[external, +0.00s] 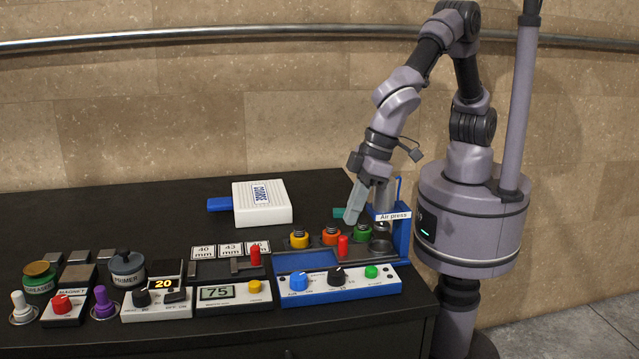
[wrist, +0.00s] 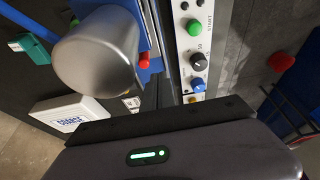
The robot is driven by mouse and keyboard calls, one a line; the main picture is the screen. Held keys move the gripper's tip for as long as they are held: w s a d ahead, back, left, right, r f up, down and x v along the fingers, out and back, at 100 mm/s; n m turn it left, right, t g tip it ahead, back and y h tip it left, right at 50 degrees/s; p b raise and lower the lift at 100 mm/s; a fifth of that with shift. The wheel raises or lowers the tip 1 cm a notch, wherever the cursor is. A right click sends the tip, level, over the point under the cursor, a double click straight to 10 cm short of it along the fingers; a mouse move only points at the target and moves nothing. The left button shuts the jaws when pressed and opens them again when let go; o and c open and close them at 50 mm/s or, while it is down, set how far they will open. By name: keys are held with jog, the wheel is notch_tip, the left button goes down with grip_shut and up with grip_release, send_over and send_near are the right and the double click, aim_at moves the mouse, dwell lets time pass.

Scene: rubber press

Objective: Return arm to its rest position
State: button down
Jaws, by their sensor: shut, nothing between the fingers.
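My gripper (external: 352,214) points down beside the air press (external: 402,232), on the left of its metal cylinder (external: 384,196). Its fingers are shut with nothing held. In the wrist view a large metal cylinder (wrist: 95,58) looms close at upper left.
The press panel (external: 340,284) has blue, black and green controls. A white box (external: 262,203) lies on the black table (external: 120,220) behind. Several small devices and buttons line the front left. A wall rail (external: 200,34) runs behind my arm. The air above the left table is free.

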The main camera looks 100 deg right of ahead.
jog(key=s+d+r+m, duration=0.2)
jog(key=s+d+r, duration=0.1)
jog(key=d+r, duration=0.65)
jog(key=s+d+r+m+t+y, duration=0.1)
jog(key=s+d+m+t+y, duration=0.1)
jog(key=s+d, duration=1.4)
jog(key=shift+s+d+r+b, duration=0.2)
jog(key=shift+s+b, duration=0.2)
jog(key=shift+s, duration=0.8)
